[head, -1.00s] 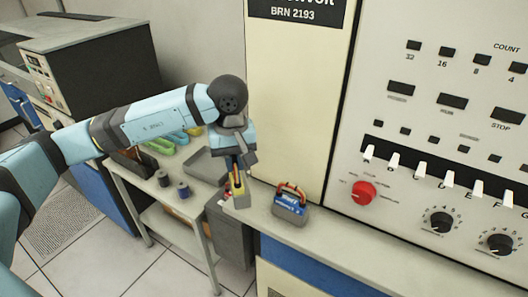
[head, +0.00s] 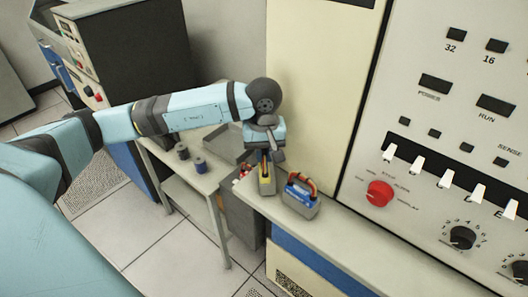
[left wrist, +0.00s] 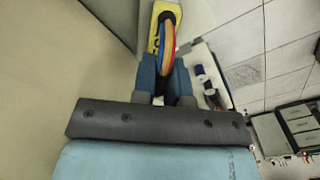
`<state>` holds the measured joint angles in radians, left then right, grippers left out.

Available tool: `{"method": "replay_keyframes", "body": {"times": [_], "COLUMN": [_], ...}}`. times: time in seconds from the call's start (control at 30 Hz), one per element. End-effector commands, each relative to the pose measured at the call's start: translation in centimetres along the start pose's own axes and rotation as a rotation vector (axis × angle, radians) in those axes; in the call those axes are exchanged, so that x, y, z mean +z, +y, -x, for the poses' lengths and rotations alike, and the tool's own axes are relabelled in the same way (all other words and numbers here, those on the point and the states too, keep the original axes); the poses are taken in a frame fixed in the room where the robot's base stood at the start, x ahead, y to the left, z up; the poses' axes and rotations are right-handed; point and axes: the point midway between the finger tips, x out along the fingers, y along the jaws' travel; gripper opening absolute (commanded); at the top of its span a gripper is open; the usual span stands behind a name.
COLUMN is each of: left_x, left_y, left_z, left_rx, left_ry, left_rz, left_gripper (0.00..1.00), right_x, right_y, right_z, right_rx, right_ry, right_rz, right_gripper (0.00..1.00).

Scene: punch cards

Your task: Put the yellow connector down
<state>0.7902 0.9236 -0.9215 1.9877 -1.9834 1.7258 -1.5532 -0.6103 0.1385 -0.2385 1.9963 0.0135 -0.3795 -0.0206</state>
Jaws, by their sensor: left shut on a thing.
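The yellow connector (head: 266,181) hangs upright below my left gripper (head: 265,157), over or at the left end of the grey ledge. I cannot tell whether its underside touches the ledge. In the left wrist view, my left gripper (left wrist: 166,82) is shut on it, and the yellow body (left wrist: 154,32) shows with a loop of coloured wires (left wrist: 167,45). A blue connector (head: 300,192) with orange wires sits on the ledge in a grey holder, just right of the yellow one. My right gripper is not in view.
The ledge (head: 345,232) runs right along the cream panel with switches and a red knob (head: 379,194); its right part is clear. A side table (head: 205,182) with dark spools (head: 199,164) and a grey tray (head: 228,146) stands at the left.

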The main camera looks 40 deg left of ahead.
Motion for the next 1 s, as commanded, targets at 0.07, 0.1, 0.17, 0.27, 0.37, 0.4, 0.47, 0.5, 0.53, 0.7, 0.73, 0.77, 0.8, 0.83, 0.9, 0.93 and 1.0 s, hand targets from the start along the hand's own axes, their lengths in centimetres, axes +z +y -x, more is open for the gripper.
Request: {"method": "replay_keyframes", "body": {"times": [0.07,0.1,0.17,0.27,0.37,0.4,0.47,0.5,0.53,0.7,0.73,0.77,0.8,0.83,0.9,0.93,1.0], "left_x": [0.0,0.0,0.0,0.0,0.0,0.0,0.0,0.0,0.0,0.0,0.0,0.0,0.0,0.0,0.0,0.0,0.0], "left_y": [0.0,0.0,0.0,0.0,0.0,0.0,0.0,0.0,0.0,0.0,0.0,0.0,0.0,0.0,0.0,0.1,0.1], "left_z": [0.1,0.1,0.0,-0.3,-0.3,-0.3,-0.3,-0.3,-0.3,-0.2,-0.2,0.0,0.2,0.4,1.1,1.7,3.1], "left_rx": [0.001,0.001,0.000,0.000,0.000,-0.001,-0.001,-0.001,-0.001,-0.001,-0.001,-0.001,-0.001,0.000,0.002,0.003,0.003], "left_ry": [0.000,0.000,0.000,0.001,0.000,0.000,0.000,0.000,0.000,0.000,0.000,0.000,-0.001,0.000,0.002,0.003,0.003], "left_rz": [0.000,0.000,0.000,0.000,0.000,0.000,0.000,0.000,0.000,0.000,0.000,0.000,0.000,0.000,-0.001,-0.001,0.000], "left_gripper": [0.00,0.00,0.00,0.00,0.22,0.32,0.39,0.39,0.39,0.39,0.39,0.39,0.39,0.39,0.39,0.39,0.39], "right_x": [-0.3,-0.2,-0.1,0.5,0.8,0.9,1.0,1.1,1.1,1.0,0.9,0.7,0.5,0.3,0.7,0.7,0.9], "right_y": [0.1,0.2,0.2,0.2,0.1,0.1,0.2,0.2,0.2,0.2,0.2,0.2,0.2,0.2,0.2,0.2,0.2], "right_z": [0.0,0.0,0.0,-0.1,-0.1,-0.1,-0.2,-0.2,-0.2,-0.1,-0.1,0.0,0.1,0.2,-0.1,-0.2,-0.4], "right_rx": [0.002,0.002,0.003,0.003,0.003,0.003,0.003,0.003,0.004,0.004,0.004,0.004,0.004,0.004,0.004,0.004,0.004], "right_ry": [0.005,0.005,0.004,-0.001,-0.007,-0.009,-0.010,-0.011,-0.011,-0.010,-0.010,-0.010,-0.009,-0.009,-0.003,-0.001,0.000], "right_rz": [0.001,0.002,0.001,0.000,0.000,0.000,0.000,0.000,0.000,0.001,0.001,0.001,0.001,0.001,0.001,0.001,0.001], "right_gripper": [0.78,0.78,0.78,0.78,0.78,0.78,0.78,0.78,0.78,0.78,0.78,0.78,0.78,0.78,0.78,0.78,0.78]}}
